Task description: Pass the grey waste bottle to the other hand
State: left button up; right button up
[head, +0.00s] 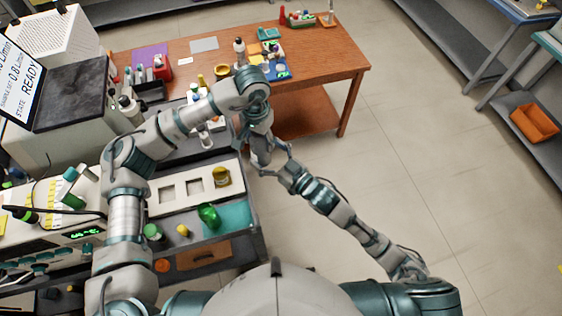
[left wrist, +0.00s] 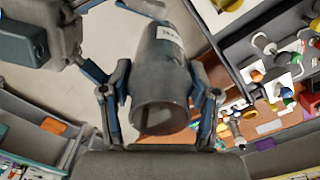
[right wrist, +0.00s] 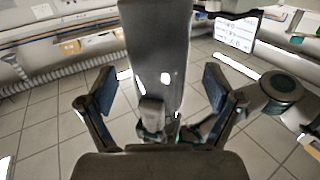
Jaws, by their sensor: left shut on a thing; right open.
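The grey waste bottle (left wrist: 162,60) is a grey cylinder with a white label in the left wrist view. My left gripper (left wrist: 160,98) is shut on it, one finger on each side. The bottle also shows large in the right wrist view (right wrist: 156,45), between the spread fingers of my right gripper (right wrist: 158,88). The right gripper is open, with a visible gap between each finger and the bottle. In the head view both hands meet beside the bench edge, and the bottle is mostly hidden by the arms.
A wooden table (head: 325,65) with bottles and small trays stands behind the hands. A grey cart holds a white panel with square openings (head: 163,205), a yellow jar (head: 221,177) and a green bottle (head: 209,215). Open floor lies to the right.

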jog(key=shift+x, duration=1.55)
pick_arm(q)
jog(key=shift+d, duration=0.1)
pick_arm(e)
jog(key=shift+d, duration=0.1)
jog(key=shift+c, duration=0.3)
jog(key=c, duration=1.2)
pick_arm(q)
jog(key=o, duration=1.3)
pick_arm(e)
jog(key=shift+c, duration=0.6)
pick_arm(q)
jog(key=shift+o, duration=0.2)
